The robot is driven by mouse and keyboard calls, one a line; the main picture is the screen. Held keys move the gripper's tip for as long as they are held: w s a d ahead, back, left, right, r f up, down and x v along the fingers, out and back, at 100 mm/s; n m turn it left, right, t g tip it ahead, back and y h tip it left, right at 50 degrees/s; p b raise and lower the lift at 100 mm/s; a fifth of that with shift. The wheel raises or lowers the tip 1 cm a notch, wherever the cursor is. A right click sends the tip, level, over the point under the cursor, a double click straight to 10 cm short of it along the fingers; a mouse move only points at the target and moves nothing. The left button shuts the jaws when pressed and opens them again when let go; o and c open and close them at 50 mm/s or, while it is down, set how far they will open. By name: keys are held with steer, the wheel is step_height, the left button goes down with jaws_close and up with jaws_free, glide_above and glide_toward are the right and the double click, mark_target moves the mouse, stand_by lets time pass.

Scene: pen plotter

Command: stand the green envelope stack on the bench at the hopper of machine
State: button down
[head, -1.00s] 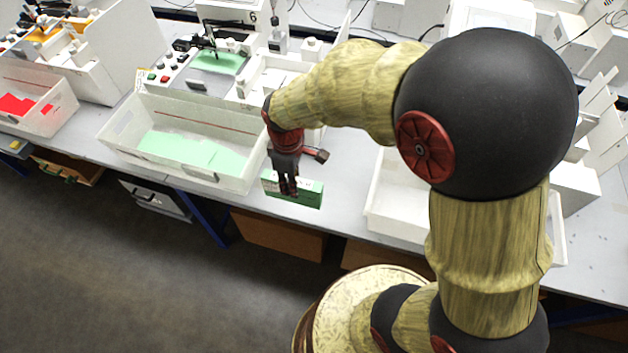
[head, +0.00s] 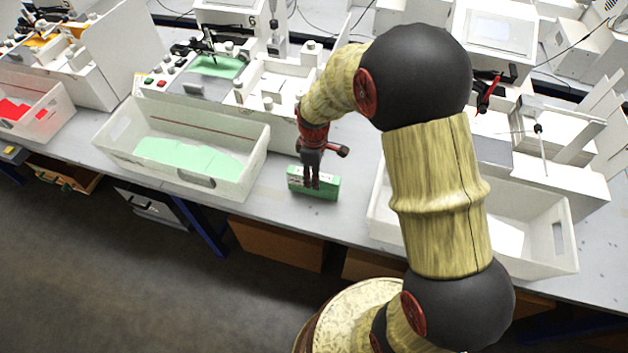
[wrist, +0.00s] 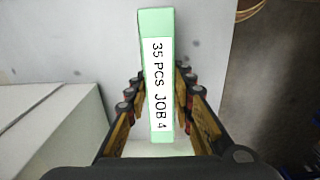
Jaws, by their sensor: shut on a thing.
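The green envelope stack (head: 323,190) is a slim upright block at the front of the bench (head: 262,203), between two white bins. In the wrist view the stack (wrist: 160,30) carries a white label reading "35 PCS JOB 4". My gripper (head: 314,184) is shut on the stack from above, with one finger on each side, also in the wrist view (wrist: 159,100). I cannot tell whether the stack's underside touches the bench. Behind the left bin stands a plotter (head: 215,65) with a green sheet and a "6" on the unit behind it.
The left white bin (head: 255,160) holds green sheets. The right white bin (head: 550,262) holds white sheets, partly hidden by my arm. Another bin (head: 60,105) at far left holds red sheets. A white machine (head: 570,175) stands behind the right bin. Bare bench lies around the stack.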

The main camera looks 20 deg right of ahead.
steer(key=shift+f, duration=0.75)
steer(key=c, duration=1.5)
jaws_free()
steer(key=shift+f, duration=0.15)
steer(key=shift+c, duration=0.2)
